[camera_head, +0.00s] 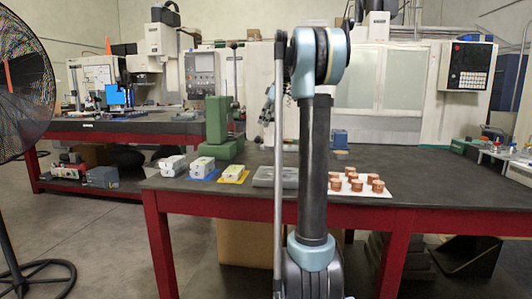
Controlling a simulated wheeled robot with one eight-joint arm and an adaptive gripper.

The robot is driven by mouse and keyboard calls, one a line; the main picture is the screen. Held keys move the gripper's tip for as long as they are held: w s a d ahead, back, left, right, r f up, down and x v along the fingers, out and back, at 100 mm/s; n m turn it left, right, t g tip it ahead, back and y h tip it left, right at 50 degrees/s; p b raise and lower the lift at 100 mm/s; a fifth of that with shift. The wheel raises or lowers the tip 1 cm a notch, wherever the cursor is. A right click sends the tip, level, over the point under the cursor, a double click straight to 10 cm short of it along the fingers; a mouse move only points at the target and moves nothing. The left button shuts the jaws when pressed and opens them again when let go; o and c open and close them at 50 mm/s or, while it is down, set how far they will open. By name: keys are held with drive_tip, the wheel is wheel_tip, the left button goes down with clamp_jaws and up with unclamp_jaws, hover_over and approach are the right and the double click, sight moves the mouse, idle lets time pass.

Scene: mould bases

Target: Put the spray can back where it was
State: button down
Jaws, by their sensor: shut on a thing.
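My arm stands upright in the middle of the camera_head view and hides part of the scene behind it. My gripper (268,105) shows only small and in part, just left of my upper arm, above the far side of the red-legged workbench (410,166). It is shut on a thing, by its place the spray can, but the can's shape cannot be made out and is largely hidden. No spray can shows standing on the visible part of the bench.
On the bench stand white blocks on blue (203,174) and yellow (235,176) mats, a green stand (217,125), a grey tray (268,177) and a white board with several copper pieces (378,193). A fan (25,85) stands at left. The bench's right middle is clear.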

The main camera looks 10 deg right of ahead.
sight(267, 136)
drive_tip(key=shift+f, duration=3.95)
drive_tip(key=c, duration=0.6)
unclamp_jaws()
drive_tip(key=shift+c, duration=0.2)
drive_tip(key=v, duration=1.2)
